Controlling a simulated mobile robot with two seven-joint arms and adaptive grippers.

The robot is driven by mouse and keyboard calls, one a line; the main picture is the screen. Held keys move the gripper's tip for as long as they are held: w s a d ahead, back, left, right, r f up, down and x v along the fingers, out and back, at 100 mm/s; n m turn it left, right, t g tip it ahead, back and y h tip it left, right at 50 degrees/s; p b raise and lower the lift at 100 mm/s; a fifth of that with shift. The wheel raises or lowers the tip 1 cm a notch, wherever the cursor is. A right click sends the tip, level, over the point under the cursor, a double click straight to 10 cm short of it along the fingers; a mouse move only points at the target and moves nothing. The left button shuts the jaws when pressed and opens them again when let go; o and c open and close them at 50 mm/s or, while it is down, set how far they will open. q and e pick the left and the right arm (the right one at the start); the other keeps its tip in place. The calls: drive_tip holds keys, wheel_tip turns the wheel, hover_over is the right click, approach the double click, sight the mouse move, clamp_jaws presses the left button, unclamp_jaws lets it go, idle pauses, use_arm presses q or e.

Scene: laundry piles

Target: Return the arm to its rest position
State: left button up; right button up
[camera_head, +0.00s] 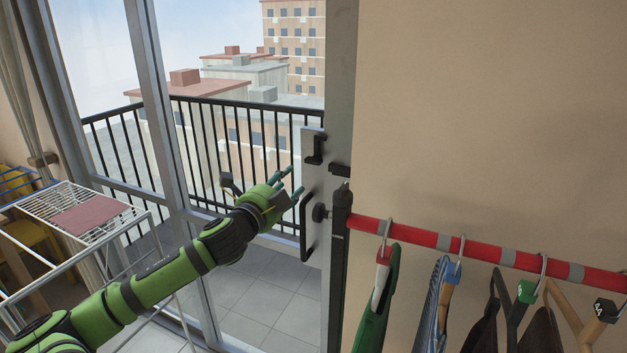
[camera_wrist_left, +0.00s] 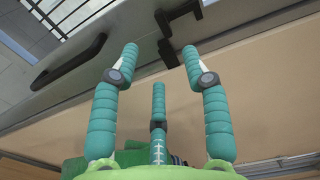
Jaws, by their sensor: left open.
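My left arm reaches in from the lower left in the head view, and its green gripper (camera_head: 287,190) is in front of the glass balcony door's frame, near the dark door handle (camera_head: 308,226). In the left wrist view the gripper (camera_wrist_left: 160,65) has its teal fingers spread apart, with nothing between them. The dark handle also shows in the wrist view (camera_wrist_left: 70,65), to the left of the fingers and apart from them. My right gripper is in neither view.
A red and grey clothes rail (camera_head: 480,251) with several hung garments stands at the right, before a beige wall (camera_head: 490,110). A white drying rack (camera_head: 60,205) with a reddish cloth (camera_head: 90,217) stands at the left. Behind the glass is a balcony railing (camera_head: 240,140).

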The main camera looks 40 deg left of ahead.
use_arm(q)
drive_tip(key=shift+f, duration=0.1)
